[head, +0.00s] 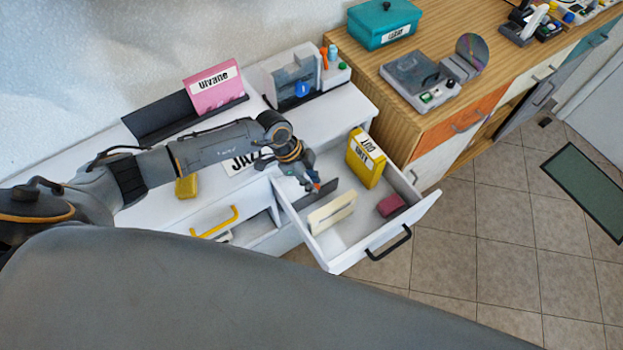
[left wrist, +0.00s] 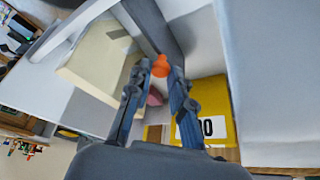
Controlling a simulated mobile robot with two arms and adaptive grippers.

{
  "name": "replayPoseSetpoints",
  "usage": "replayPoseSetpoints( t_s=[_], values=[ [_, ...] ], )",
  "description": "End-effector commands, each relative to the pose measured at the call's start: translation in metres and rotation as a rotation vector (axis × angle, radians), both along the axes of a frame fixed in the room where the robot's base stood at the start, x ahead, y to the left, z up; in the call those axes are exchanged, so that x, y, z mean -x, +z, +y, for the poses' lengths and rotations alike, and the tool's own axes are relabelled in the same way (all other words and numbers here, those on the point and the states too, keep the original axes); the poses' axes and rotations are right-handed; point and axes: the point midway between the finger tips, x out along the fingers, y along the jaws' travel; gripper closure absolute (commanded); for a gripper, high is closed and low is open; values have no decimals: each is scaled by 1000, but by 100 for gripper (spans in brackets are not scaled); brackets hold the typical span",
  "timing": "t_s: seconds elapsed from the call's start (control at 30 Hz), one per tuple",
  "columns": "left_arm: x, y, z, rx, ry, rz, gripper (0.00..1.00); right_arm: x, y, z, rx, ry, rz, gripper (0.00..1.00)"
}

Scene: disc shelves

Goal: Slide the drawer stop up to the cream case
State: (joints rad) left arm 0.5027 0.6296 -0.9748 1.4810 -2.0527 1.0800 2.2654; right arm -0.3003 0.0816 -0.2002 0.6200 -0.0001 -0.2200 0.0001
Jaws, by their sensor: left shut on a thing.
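The cream case (head: 331,212) stands in the open white drawer (head: 345,262). The drawer stop, a dark grey upright plate (head: 325,192), stands behind it, with a strip of drawer floor visible between them. In the left wrist view the cream case (left wrist: 92,62) is at the left and the dark stop (left wrist: 150,22) at the top middle. My left gripper (head: 314,187) is at the stop's top; in the wrist view its fingertips (left wrist: 160,68) are shut on the stop's orange grip. The stop's lower part is partly hidden by the fingers. My right gripper is out of view.
A yellow case (head: 366,160) stands in the drawer's back right, and a maroon block (head: 391,205) lies near its front. A wooden cabinet (head: 425,125) adjoins the drawer's right side. Drawer floor is clear around the maroon block.

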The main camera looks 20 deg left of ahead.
Motion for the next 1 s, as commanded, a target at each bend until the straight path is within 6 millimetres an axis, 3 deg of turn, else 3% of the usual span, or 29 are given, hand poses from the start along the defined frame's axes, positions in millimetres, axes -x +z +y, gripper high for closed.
replayPoseSetpoints(
  t_s=[0.2,0.5,0.53,0.63,1.0],
  values=[
    [15,4,-19,2,-2,3,100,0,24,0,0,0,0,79],
    [16,0,-21,1,0,0,100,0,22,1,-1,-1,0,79],
    [16,0,-21,1,0,0,75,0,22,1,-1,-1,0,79],
    [16,0,-21,1,0,0,55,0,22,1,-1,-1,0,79],
    [16,4,-18,1,0,-1,55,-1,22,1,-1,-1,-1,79]
  ],
)
